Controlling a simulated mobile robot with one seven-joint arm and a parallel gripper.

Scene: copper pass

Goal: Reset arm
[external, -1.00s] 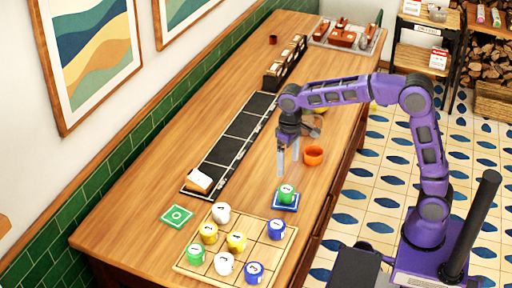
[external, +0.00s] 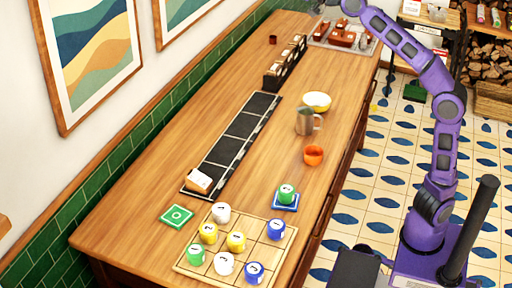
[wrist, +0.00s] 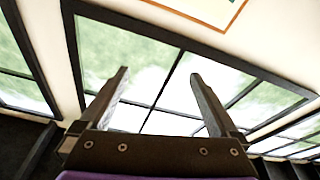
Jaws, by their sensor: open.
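My gripper shows in the wrist view (wrist: 160,95) with its two fingers apart and nothing between them. Behind the fingers are window panes with dark frames and a pale wall.
A wooden grid board (external: 256,228) with several numbered cups stands at the near end. A green cup (external: 287,192) sits on a blue tile. An orange cup (external: 313,155), a metal mug (external: 304,122) and a yellow bowl (external: 316,101) stand along the right side. A black strip (external: 233,143) lies mid-table.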

